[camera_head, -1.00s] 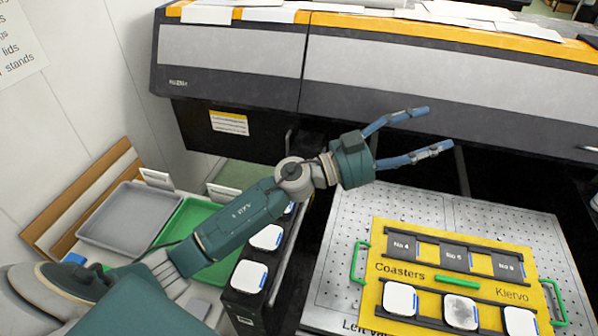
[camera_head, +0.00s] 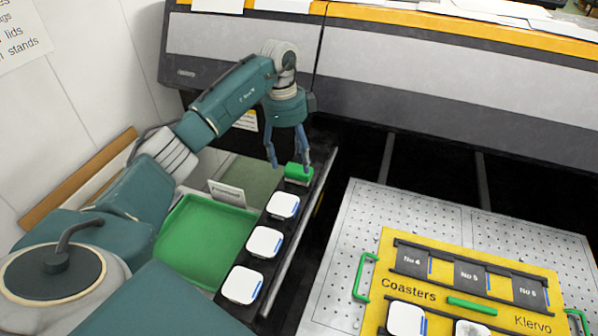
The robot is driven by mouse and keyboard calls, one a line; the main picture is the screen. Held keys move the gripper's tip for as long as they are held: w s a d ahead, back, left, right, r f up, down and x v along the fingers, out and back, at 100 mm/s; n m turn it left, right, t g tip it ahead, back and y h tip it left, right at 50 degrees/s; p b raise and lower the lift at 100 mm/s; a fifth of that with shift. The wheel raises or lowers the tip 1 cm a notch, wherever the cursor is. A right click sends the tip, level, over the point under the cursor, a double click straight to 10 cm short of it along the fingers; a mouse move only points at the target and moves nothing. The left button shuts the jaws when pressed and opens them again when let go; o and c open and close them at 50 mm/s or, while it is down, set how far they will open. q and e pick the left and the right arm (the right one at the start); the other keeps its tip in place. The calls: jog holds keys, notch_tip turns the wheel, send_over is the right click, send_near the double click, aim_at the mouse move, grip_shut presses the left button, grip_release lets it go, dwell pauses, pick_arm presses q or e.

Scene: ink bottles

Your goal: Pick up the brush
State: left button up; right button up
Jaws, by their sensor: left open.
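A small green block, which looks like the brush (camera_head: 298,174), sits at the far end of the black rack (camera_head: 322,190). Only its green top and side show clearly, so I cannot make out bristles. My left gripper (camera_head: 288,164) points down over this end of the rack, fingers apart. One finger is to the left of the green block and the other is at its right, near its back edge. I cannot tell whether either finger touches it. The gripper holds nothing. My right gripper is out of view.
Several white square coasters (camera_head: 266,242) line the rack in front of the block. A green tray (camera_head: 200,238) lies left of it. A yellow coaster board (camera_head: 410,268) with green handles rests on the perforated plate (camera_head: 345,225) at right. A large grey machine (camera_head: 420,85) stands behind.

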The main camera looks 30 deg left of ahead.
aim_at(297, 170)
pick_arm(q)
jog(key=shift+f, duration=0.4)
jog(key=f, duration=0.1)
jog(key=f+p, duration=0.1)
jog(key=f, duration=0.1)
jog(key=w+f+p, duration=0.1)
jog(key=f, duration=0.1)
jog(key=shift+d, duration=0.35)
jog(key=shift+f, duration=0.25)
jog(key=c, duration=1.3)
